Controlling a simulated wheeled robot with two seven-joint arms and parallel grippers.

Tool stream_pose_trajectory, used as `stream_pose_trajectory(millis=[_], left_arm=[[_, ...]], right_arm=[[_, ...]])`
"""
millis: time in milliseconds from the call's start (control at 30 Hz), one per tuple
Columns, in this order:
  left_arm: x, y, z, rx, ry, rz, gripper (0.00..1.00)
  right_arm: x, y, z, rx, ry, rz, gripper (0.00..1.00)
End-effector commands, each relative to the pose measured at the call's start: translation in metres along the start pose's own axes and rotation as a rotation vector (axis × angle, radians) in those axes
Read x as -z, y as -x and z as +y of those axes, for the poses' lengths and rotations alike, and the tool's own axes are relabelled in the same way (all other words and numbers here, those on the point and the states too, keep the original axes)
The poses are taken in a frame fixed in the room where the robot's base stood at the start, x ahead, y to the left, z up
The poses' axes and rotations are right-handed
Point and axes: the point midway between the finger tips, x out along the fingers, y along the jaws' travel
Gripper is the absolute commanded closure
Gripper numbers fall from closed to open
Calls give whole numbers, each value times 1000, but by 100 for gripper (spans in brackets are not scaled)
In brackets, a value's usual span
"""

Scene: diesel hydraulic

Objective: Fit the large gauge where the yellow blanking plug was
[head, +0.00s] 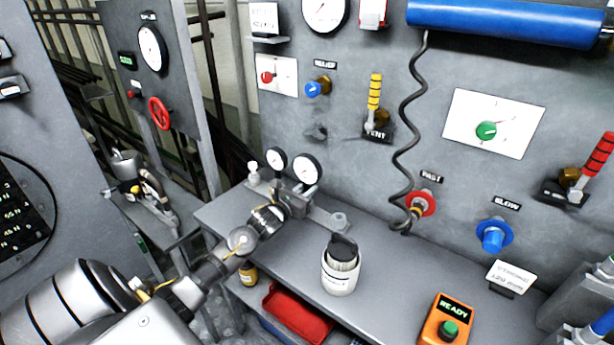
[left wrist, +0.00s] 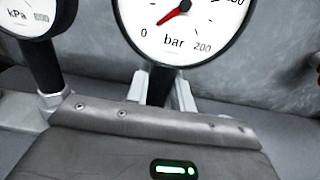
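The large gauge (head: 306,169), a white dial on a dark body, stands upright at the rack (head: 325,218) on the bench. In the left wrist view its dial (left wrist: 185,25) reads "bar", with a red needle near 0. My left gripper (head: 292,200) is at this gauge; its light fingers (left wrist: 163,90) flank the dark stem. I cannot tell whether they press on it. The smaller kPa gauge (left wrist: 35,40) stands to its left, also in the head view (head: 276,158). I cannot make out a yellow plug. My right gripper is not in view.
A white pot (head: 341,270) with dark contents stands on the bench, right of the rack. An orange READY box (head: 446,320) is at the front right. A coiled black cable (head: 405,140) hangs before the panel. Bench between pot and panel is clear.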

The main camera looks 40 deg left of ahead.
Motion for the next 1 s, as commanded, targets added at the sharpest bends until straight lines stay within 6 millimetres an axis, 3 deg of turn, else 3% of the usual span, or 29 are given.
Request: stream_pose_trajectory(millis=[33, 167, 1000], left_arm=[[0, 0, 0, 0, 0, 0, 83], [0, 0, 0, 0, 0, 0, 100], [-23, 0, 1, -1, 0, -4, 100]], right_arm=[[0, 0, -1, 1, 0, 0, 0], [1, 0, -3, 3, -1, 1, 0], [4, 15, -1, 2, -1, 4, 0]])
